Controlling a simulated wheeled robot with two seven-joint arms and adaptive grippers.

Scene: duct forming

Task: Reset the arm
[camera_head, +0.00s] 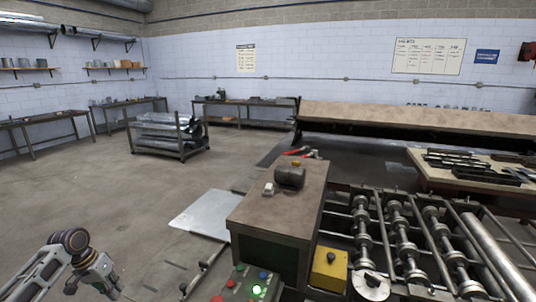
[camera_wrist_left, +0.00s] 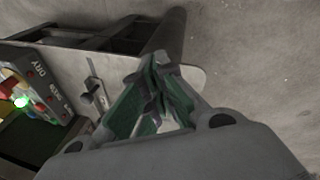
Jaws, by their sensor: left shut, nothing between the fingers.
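My left arm comes in at the lower left of the head view. Its gripper (camera_head: 110,288) is low over the concrete floor, left of the control panel (camera_head: 244,284). The left wrist view shows the gripper (camera_wrist_left: 160,88) with its greenish fingers brought together and nothing held. The control panel also shows at the left edge of the left wrist view (camera_wrist_left: 38,92), apart from the fingers. A green button on it (camera_head: 257,289) is lit. My right gripper is not in view.
A yellow box (camera_head: 328,269) and a roller machine (camera_head: 410,240) are at the right. A sheet metal plate (camera_head: 203,215) lies left of the bench.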

